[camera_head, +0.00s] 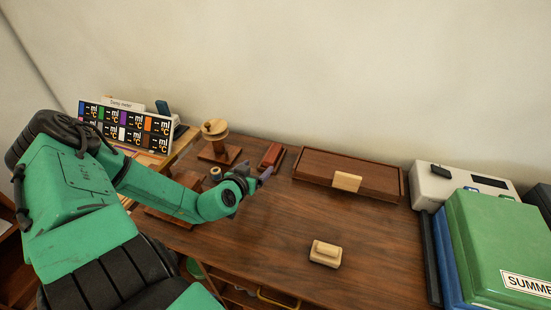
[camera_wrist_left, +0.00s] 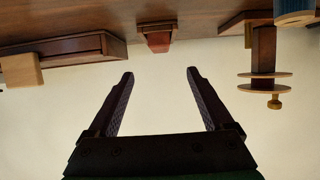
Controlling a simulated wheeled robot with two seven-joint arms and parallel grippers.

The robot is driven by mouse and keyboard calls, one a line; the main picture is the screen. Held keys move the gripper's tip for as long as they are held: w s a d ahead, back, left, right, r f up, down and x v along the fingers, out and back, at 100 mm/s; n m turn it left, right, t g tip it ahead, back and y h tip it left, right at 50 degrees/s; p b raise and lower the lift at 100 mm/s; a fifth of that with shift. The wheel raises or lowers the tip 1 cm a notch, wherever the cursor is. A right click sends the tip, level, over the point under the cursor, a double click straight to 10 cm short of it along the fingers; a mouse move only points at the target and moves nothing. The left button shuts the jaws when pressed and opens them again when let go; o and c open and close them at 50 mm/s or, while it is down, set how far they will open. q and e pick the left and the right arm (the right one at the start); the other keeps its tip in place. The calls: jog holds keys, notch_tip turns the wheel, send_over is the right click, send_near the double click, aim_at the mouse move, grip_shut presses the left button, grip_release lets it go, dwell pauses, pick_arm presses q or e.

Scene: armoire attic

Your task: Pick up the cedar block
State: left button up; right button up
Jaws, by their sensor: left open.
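A pale wooden block (camera_head: 325,254) with a raised top piece lies on the bare front part of the table. A second pale block (camera_head: 347,182) sits against the front of a long brown tray; it also shows in the left wrist view (camera_wrist_left: 21,71). I cannot tell for sure which one is the cedar block. My left gripper (camera_head: 264,178) is above the table, left of the tray and apart from both blocks. In the left wrist view the gripper (camera_wrist_left: 160,72) is open with nothing between its fingers. My right gripper is not in view.
A reddish-brown block (camera_head: 272,155) on a dark base stands behind my left gripper. A wooden spool stand (camera_head: 214,130) is left of it. The brown tray (camera_head: 386,183) lies at the back; a grey box (camera_head: 440,180) and green case (camera_head: 497,245) fill the right. The middle of the table is clear.

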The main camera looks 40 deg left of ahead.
pick_arm(q)
jog(key=b, duration=0.9)
send_near(272, 153)
jog(key=w+f, duration=0.1)
jog(key=w+a+f, duration=0.1)
jog(key=shift+w+f, duration=0.3)
jog(key=shift+w, duration=0.1)
jog(key=shift+w+a+r, duration=0.15)
jog(key=shift+w+r, duration=0.05)
jog(key=shift+w, duration=0.25)
jog(key=b+x, duration=0.1)
jog(key=b, duration=0.1)
jog(key=shift+w+f+b, duration=0.25)
jog(key=shift+b, duration=0.1)
jog(key=b+x, duration=0.1)
jog(key=x, duration=0.1)
jog(key=shift+w+a, duration=0.1)
jog(key=shift+w, duration=0.2)
jog(key=shift+w+a, duration=0.1)
jog(key=shift+w, duration=0.35)
jog(key=shift+r, duration=0.1)
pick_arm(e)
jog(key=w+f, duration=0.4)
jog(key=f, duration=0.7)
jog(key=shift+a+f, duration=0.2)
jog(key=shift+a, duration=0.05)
pick_arm(q)
jog(key=shift+c, duration=1.2)
grip_shut()
